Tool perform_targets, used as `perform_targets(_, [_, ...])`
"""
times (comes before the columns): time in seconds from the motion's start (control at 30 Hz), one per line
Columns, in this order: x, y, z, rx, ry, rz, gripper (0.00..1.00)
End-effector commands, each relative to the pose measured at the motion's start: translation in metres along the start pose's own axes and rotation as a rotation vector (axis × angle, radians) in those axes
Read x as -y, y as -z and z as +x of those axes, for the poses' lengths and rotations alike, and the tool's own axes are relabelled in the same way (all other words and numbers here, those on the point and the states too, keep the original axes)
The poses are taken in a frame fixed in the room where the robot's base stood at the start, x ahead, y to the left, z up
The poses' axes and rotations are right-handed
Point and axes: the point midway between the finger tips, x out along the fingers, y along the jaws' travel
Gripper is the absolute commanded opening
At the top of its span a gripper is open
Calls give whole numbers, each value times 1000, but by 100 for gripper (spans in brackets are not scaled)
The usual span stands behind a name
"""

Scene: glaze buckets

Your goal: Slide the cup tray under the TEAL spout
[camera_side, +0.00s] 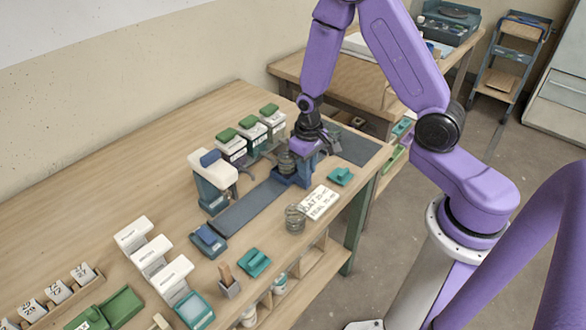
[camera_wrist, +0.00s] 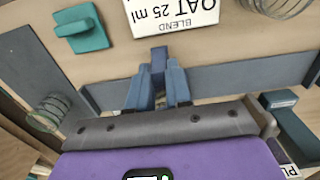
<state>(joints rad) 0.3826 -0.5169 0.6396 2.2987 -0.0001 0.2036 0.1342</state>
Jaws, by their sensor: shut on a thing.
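In the side view the blue cup tray (camera_side: 290,180) sits on a long dark rail along the bench. A clear cup (camera_side: 286,162) stands on it. My gripper (camera_side: 303,158) is down at the tray, partly hiding it. In the wrist view my gripper (camera_wrist: 158,88) is shut on the tray's upright blue handle (camera_wrist: 159,60). I cannot tell which is TEAL.
The dark rail (camera_side: 249,207) runs clear towards a blue block (camera_side: 208,240). A white dispenser with a blue top (camera_side: 213,180) stands behind it. In front are a card (camera_side: 319,202), a glass jar (camera_side: 295,219) and teal blocks (camera_side: 341,176).

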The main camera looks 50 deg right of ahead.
Motion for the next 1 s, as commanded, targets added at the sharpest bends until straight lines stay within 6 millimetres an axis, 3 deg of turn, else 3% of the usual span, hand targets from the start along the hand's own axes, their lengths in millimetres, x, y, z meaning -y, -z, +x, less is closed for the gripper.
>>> perform_targets(0.7, [44,0,0,-1,0,-4,0])
perform_targets(1.0, [52,0,0,-1,0,-1,0])
